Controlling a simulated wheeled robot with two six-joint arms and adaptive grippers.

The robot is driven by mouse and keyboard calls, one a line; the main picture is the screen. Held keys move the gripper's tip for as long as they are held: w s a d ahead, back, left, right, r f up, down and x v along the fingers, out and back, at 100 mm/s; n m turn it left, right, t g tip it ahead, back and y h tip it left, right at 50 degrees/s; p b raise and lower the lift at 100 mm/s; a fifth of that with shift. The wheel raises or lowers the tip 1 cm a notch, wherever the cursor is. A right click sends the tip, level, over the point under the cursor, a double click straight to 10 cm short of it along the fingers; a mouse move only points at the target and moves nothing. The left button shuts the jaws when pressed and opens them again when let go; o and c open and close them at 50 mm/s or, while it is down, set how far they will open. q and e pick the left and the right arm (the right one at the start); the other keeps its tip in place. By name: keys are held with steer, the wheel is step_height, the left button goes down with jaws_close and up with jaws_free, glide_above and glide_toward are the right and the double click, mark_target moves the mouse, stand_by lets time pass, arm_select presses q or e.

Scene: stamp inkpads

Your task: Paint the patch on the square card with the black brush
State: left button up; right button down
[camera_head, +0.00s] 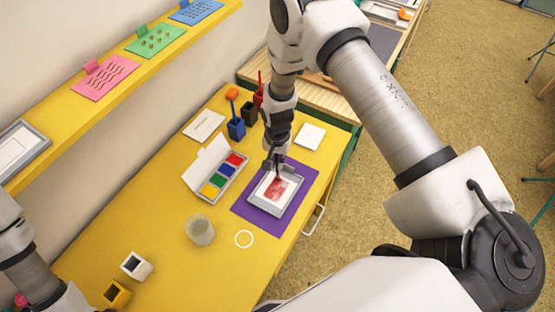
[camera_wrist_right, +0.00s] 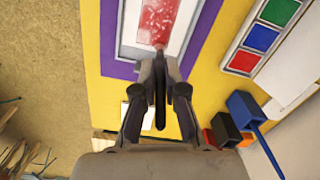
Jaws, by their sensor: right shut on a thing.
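The square card (camera_head: 262,191) lies in a grey frame (camera_head: 259,205) on a purple mat (camera_head: 246,208). Its patch (camera_head: 279,188) is red with pale streaks; the wrist view shows the patch too (camera_wrist_right: 157,18). My right gripper (camera_head: 275,163) is above the frame's far side. It is shut on the black brush (camera_wrist_right: 160,96), which points down at the patch. The brush tip is at or just above the red area; contact cannot be told. My left arm (camera_head: 38,275) shows at the lower left, with its gripper out of view.
An ink palette (camera_head: 210,188) with an open lid stands left of the mat. Behind it are a blue holder (camera_head: 236,130), a black holder (camera_head: 249,114) and a red holder (camera_head: 258,99).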

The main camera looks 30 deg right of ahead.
steer(key=shift+s+a+r, duration=0.35)
steer(key=shift+s+a, duration=0.1)
steer(key=shift+a, duration=0.25)
steer(key=shift+s, duration=0.1)
steer(key=shift+s+d+p, duration=0.7)
steer(key=shift+s, duration=0.35)
steer(key=shift+f, duration=0.4)
